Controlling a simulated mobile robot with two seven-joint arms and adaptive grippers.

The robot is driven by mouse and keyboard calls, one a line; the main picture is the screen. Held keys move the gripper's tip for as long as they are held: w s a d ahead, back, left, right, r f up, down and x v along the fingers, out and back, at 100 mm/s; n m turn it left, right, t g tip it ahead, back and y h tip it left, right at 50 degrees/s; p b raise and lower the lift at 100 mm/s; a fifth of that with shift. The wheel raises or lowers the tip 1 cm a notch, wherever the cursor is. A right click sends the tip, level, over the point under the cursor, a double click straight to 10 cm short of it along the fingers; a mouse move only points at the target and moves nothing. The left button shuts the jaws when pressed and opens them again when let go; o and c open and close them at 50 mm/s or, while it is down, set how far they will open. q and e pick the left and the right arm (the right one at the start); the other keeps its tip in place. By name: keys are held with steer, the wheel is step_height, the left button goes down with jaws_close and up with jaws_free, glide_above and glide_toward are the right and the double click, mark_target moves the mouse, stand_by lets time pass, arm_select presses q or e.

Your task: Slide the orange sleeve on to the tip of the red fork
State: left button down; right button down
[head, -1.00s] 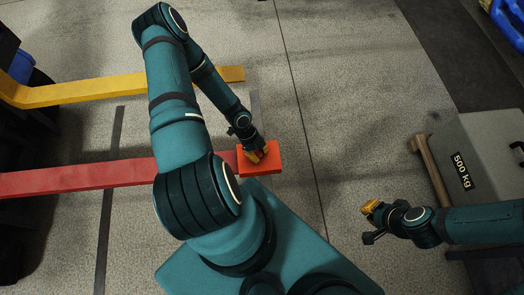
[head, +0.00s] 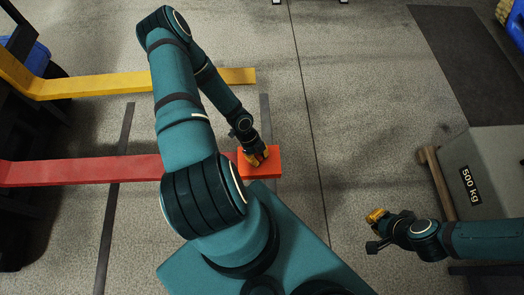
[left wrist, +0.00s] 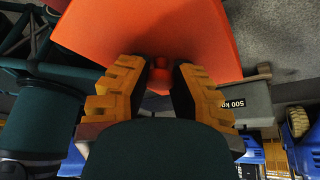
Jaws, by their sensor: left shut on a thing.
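The orange sleeve (head: 272,167) is a box-like piece at the right end of the red fork (head: 90,170). It lines up with the fork and their ends meet in the head view; I cannot tell how far the fork sits inside it. My left gripper (head: 257,158) is shut on the sleeve from above. In the left wrist view the fingers (left wrist: 160,76) close around a small orange knob on the sleeve (left wrist: 150,28). My right gripper (head: 376,216) hangs over open floor, away from the sleeve; its finger opening is unclear.
A yellow fork (head: 110,84) runs parallel beyond the red one. A grey 500 kg block (head: 495,165) stands at the right on wooden bars. A dark mat (head: 460,60) lies at the far right. The floor between sleeve and block is clear.

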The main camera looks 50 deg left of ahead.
mark_target(246, 162)
arm_select(q)
steer(key=shift+s+a, duration=0.7)
steer(key=shift+s, duration=0.2)
steer(key=shift+s+a+p, duration=0.3)
steer(key=shift+s+a, duration=0.8)
steer(key=shift+s, duration=0.15)
steer(key=c, duration=0.9)
jaws_free()
steer(key=shift+o, duration=0.2)
steer(key=v, duration=1.2)
